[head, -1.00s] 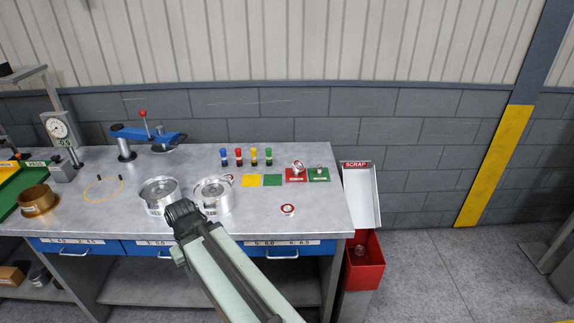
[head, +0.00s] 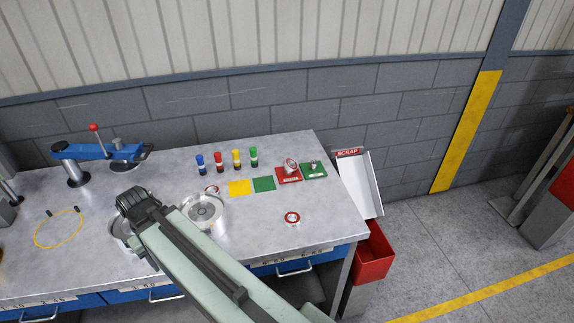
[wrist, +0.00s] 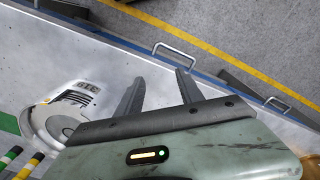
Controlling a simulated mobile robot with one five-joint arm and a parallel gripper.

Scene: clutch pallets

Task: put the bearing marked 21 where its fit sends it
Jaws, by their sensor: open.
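A small ring-shaped bearing with a red band (head: 292,217) lies on the bare right part of the bench. Another ring (head: 211,189) sits behind the right round metal dish (head: 203,225), partly hidden. A tilted ring stands on the red pad (head: 289,176), and a small metal part is on the green pad (head: 314,171). I cannot read a 21 on any of them. My gripper (head: 130,196) is above the bench, in front of the left dish, which it partly hides. In the wrist view my gripper (wrist: 160,76) has its fingers apart with nothing between them.
The scrap chute (head: 357,183) and red bin (head: 375,252) stand at the bench's right end. Flat yellow (head: 239,187) and green squares, several coloured posts and a blue clamp press (head: 95,151) occupy the back. Bench is clear around the red-banded bearing.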

